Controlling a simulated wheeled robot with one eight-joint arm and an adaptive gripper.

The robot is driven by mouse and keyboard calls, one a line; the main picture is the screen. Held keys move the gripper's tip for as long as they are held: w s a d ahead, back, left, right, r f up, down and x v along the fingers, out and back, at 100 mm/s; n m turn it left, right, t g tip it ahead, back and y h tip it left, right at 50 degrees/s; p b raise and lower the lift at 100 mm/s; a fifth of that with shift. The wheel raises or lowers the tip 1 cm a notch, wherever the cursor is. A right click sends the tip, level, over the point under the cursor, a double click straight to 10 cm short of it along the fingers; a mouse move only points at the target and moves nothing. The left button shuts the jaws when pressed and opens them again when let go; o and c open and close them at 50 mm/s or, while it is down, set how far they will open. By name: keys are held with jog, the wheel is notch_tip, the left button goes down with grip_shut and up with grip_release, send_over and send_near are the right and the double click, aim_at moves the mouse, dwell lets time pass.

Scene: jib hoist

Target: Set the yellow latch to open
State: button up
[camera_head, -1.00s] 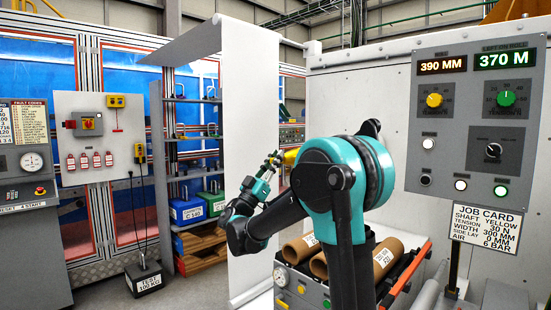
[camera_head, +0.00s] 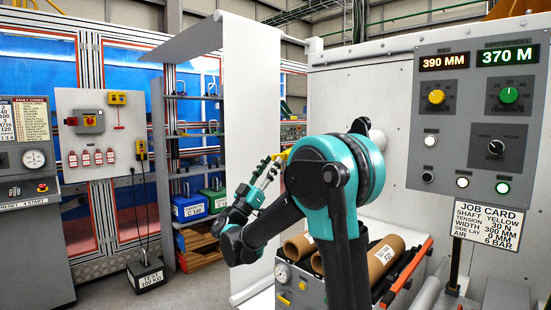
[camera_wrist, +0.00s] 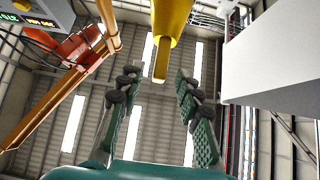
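The yellow latch (camera_wrist: 172,30) is a yellow bar with a narrower end. In the wrist view it reaches down from the top edge to the gap between my fingertips. My gripper (camera_wrist: 158,82) is open, with one green-padded finger on each side and clear space between each finger and the bar. No contact shows. In the head view my gripper (camera_head: 271,164) points upward in front of the white sheet, with a small yellow part (camera_head: 285,154) just beyond the fingertips. My own arm hides most of that part, so its setting cannot be told.
A large white block (camera_wrist: 275,60) stands close on the right in the wrist view. In the head view, a grey control panel (camera_head: 470,125) with dials and a job card (camera_head: 487,215) are at the right. Brown rolls (camera_head: 384,255) lie below my arm.

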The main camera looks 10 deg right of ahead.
jog(key=v, duration=0.8)
jog(key=s+d+f+n+g+y, duration=0.1)
jog(key=d+f+g+y, duration=0.15)
jog(key=d+f, duration=0.35)
jog(key=s+d+f+n+g+y, duration=0.1)
jog(key=d+f+n+g, duration=0.15)
jog(key=d, duration=0.65)
jog(key=s+d+f+n+g+y, duration=0.1)
jog(key=s+d+f+g+y, duration=0.1)
jog(key=s+d+f, duration=0.3)
jog(key=d+f+n+g+y, duration=0.1)
jog(key=d+f+g+y, duration=0.15)
jog(key=f, duration=0.55)
jog(key=s+a+f+n+g+y, duration=0.25)
jog(key=s+f+y, duration=0.45)
jog(key=s+f, duration=0.55)
jog(key=s+a+f+n+y, duration=0.2)
jog(key=s+a+f+y, duration=0.3)
jog(key=a+f+y, duration=0.1)
jog(key=a+f, duration=0.1)
jog(key=a, duration=0.1)
jog(key=shift+s+a+n+y, duration=0.3)
jog(key=shift+n+y, duration=0.1)
